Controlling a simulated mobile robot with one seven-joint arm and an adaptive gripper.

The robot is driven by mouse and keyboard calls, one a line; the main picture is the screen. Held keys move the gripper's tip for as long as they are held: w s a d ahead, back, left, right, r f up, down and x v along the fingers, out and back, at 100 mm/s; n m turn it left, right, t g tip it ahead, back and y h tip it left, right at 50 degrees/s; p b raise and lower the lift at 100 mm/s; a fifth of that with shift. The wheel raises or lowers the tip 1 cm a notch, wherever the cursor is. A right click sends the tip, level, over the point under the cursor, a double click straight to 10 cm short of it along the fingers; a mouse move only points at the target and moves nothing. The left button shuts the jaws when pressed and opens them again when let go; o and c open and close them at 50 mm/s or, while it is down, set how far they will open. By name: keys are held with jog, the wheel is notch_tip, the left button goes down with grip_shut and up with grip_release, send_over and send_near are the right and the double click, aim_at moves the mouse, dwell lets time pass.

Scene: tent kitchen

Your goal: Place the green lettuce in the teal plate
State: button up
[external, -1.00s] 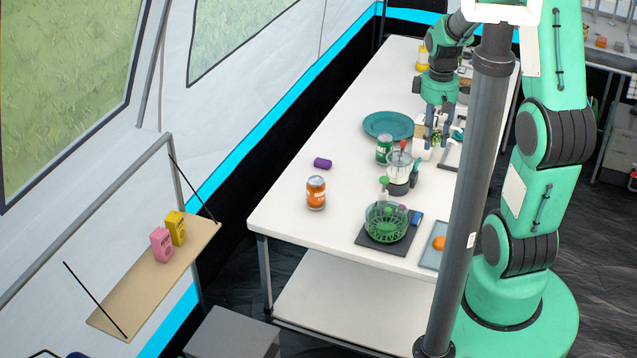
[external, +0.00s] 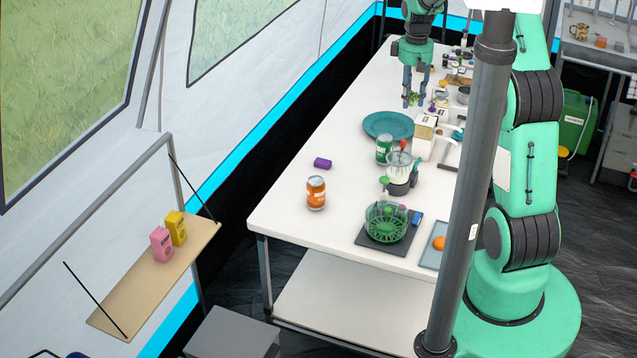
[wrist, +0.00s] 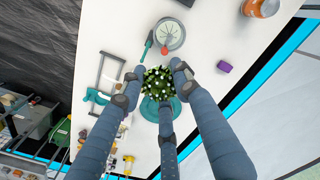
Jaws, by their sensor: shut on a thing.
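The green lettuce (wrist: 157,82), leafy with pale spots, is between the fingertips of my gripper (wrist: 158,88) in the wrist view. In the external view my gripper (external: 414,96) is shut on the lettuce (external: 414,100) and hangs above the table, up and to the right of the teal plate in the picture. The teal plate (external: 386,126) lies flat and looks empty on the white table. In the wrist view the plate (wrist: 149,110) shows partly behind the lettuce and a finger.
A green can (external: 384,149) stands at the plate's near edge. A white-and-wood box (external: 425,130) stands right of the plate. A blender (external: 400,172), an orange can (external: 316,192) and a purple item (external: 322,163) are nearer. Small items crowd the table's far end.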

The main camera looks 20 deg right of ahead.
jog(key=w+d+f+p, duration=0.1)
jog(key=w+d+f, duration=0.1)
jog(key=w+f, duration=0.3)
jog(key=w+d+f+p, duration=0.1)
jog(key=w+f, duration=0.5)
jog(key=w, duration=0.6)
jog(key=w+d+f+p, duration=0.1)
jog(key=w+d+f, duration=0.2)
jog(key=w+f, duration=0.3)
jog(key=w, duration=0.3)
jog(key=shift+d, duration=0.25)
jog(key=shift+f, duration=0.15)
jog(key=shift+f, duration=3.1)
jog(key=shift+f, duration=1.85)
